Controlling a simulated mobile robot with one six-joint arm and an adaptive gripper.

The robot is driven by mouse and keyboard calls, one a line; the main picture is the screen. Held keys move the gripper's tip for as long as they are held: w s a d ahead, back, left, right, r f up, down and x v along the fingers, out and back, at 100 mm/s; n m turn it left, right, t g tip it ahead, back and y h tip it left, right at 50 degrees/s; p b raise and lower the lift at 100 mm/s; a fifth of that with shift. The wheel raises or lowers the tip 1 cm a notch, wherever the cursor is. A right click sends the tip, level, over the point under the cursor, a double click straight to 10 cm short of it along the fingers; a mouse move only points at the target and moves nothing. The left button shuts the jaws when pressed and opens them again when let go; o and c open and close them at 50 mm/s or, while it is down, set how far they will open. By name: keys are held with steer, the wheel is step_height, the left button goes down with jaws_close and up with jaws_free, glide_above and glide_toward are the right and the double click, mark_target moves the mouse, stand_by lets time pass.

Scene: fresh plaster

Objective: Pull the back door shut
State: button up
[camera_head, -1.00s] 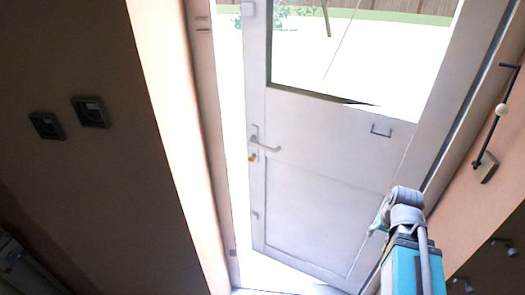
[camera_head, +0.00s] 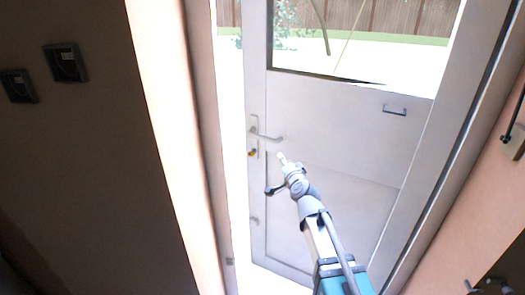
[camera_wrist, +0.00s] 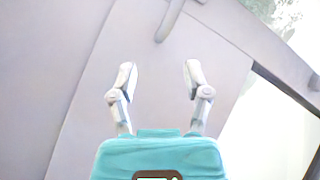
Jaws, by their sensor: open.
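The back door (camera_head: 330,140) is a white door with a window in its upper half, and it stands ajar with a bright gap along its left edge. Its lever handle (camera_head: 266,136) is at the left edge, with a yellowish lock part just below. My gripper (camera_head: 276,172) is below and slightly right of the handle in the head view. In the wrist view my gripper (camera_wrist: 157,72) has its two fingers spread with nothing between them. The handle (camera_wrist: 170,18) shows at the top there, beyond the fingertips, and appears apart from them.
The door frame's left post (camera_head: 203,150) stands beside the gap, next to a dark wall with two switches (camera_head: 66,63). A small pull (camera_head: 395,109) is on the door's right part. A dark rod fixture (camera_head: 513,140) is on the right wall.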

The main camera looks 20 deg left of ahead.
mark_target(264, 140)
steer(key=s+a+f+m+t+h+b, duration=0.1)
steer(key=a+m+t+h+b, duration=0.3)
steer(key=a+m, duration=0.4)
steer(key=shift+s+f+m+t+b, duration=0.15)
steer(key=shift+f+m+t+b, duration=0.45)
steer(key=shift+b, duration=0.5)
steer(key=shift+f, duration=0.1)
steer(key=p+x, duration=0.2)
steer(key=x, duration=1.2)
steer(key=shift+d+p, duration=0.1)
steer(key=shift+p, duration=0.2)
steer(key=shift+s, duration=0.1)
